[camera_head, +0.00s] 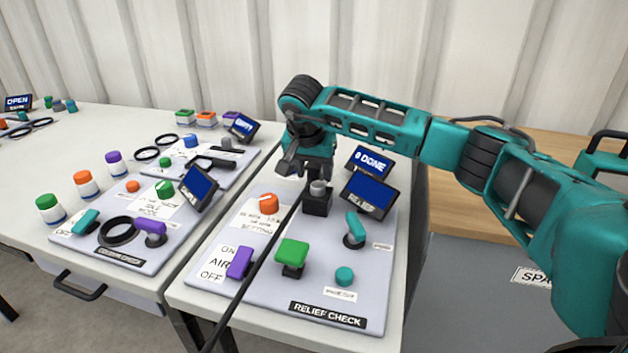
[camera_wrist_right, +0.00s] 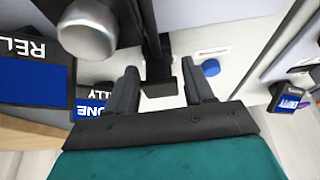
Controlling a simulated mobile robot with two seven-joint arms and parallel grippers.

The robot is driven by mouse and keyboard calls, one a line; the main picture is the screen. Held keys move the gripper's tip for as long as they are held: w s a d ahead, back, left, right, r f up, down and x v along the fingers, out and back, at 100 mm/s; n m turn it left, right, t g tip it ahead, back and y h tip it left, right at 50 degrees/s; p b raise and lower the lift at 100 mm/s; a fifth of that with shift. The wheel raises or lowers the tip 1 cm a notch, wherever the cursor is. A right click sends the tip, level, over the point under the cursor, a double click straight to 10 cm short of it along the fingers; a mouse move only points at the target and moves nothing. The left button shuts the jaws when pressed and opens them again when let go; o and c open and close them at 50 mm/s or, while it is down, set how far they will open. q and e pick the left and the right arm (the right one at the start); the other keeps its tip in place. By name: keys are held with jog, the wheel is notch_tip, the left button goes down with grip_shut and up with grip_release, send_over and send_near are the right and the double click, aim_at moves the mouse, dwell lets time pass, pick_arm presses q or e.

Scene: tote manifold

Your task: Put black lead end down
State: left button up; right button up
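The black lead (camera_head: 243,283) runs as a straight dark line from my right gripper down across the front-left of the relief check board and past the table's front edge. In the right wrist view the black lead end (camera_wrist_right: 161,84) is a dark block between my right gripper's two fingers (camera_wrist_right: 161,82), seemingly held by them. In the head view my right gripper (camera_head: 304,172) is over the back of the board, just behind a grey round-topped post; its fingertips are partly hidden. My left gripper is not in view.
The relief check board (camera_head: 228,297) carries an orange knob (camera_head: 268,203), a green handle (camera_head: 292,252), a purple switch (camera_head: 240,262) and teal handles. The grey-topped post (camera_head: 318,188) and two tilted screens (camera_head: 369,193) stand close to my right gripper. More boards lie left.

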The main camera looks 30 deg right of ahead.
grip_shut()
dwell(0.3)
